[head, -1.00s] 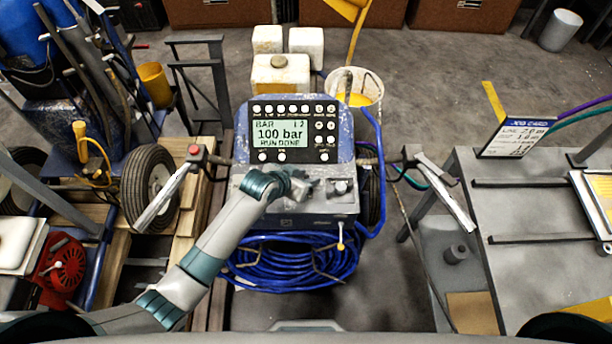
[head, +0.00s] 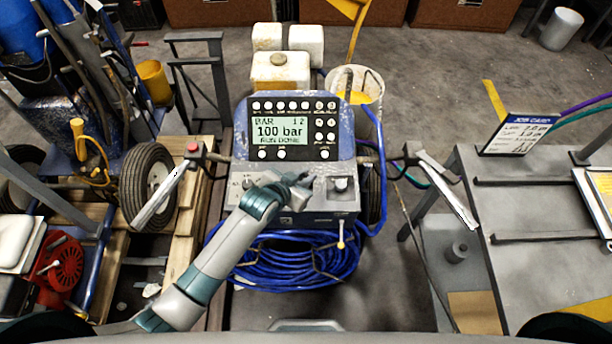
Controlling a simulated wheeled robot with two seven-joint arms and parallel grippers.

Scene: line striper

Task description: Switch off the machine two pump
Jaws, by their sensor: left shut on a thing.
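The line striper's blue control head (head: 240,130) stands in the middle of the head view. Its display (head: 278,130) reads "BAR", "100 bar" and "RUN DONE". My left gripper (head: 303,181) is at the middle of this panel, left of the round knob. It is shut on a small part there that its own fingers hide, so I cannot tell its shape. My right gripper is not in view.
A coiled blue hose (head: 285,268) hangs below the panel. A grey bench (head: 520,270) with a job card (head: 518,133) stands at the right. A wheel (head: 150,185) and pallet are at the left.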

